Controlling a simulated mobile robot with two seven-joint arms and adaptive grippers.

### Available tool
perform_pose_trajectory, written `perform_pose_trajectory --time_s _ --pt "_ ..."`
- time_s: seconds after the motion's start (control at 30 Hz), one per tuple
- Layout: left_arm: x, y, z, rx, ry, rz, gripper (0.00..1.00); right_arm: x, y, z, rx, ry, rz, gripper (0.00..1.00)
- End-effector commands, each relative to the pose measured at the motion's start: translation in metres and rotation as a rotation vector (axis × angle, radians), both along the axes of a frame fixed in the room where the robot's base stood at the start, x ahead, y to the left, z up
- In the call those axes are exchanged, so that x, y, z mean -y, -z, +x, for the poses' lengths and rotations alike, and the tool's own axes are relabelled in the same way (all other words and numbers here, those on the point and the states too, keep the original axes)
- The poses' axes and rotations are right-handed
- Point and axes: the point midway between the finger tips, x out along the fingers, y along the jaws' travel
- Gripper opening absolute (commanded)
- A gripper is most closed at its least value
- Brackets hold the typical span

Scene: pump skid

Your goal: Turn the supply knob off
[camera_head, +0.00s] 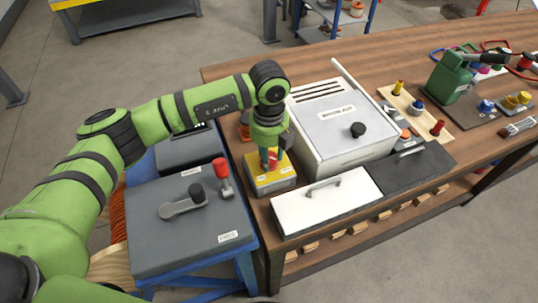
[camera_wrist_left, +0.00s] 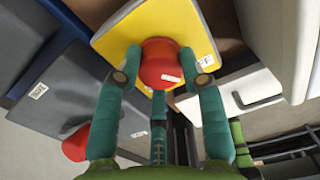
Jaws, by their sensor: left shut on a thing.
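The red knob (camera_wrist_left: 160,62) sits on top of a yellow box (camera_wrist_left: 107,35) and carries a short white mark. My left gripper (camera_wrist_left: 161,80) is shut on this knob from above, with teal fingers on both sides of it. In the head view the red knob (camera_head: 274,158) shows only partly between the fingers of my left gripper (camera_head: 270,156). The yellow box (camera_head: 268,183) stands at the left end of the workbench and has small white labels; I cannot read which says off. My right gripper is not in view.
A light grey machine (camera_head: 340,128) with a black knob stands just right of the yellow box. A white drawer unit (camera_head: 325,203) is in front. A grey cabinet (camera_head: 190,235) with a lever and a red-topped handle (camera_head: 223,172) stands left of the bench (camera_head: 253,160).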

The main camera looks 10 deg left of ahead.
Motion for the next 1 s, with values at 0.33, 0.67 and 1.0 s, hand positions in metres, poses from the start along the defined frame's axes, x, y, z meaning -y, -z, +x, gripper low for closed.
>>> perform_pose_trajectory --time_s 0.33,0.67,1.0 --pt "0.0006 0.0014 -0.0011 -0.003 -0.111 -0.001 0.08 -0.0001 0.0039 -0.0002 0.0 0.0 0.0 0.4" --pt "0.0005 0.0012 -0.0011 -0.003 -0.126 -0.001 0.08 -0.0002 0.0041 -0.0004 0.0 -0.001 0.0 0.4" --pt "0.0003 0.001 -0.0008 -0.002 -0.125 0.0 0.64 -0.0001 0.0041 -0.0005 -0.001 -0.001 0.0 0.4"
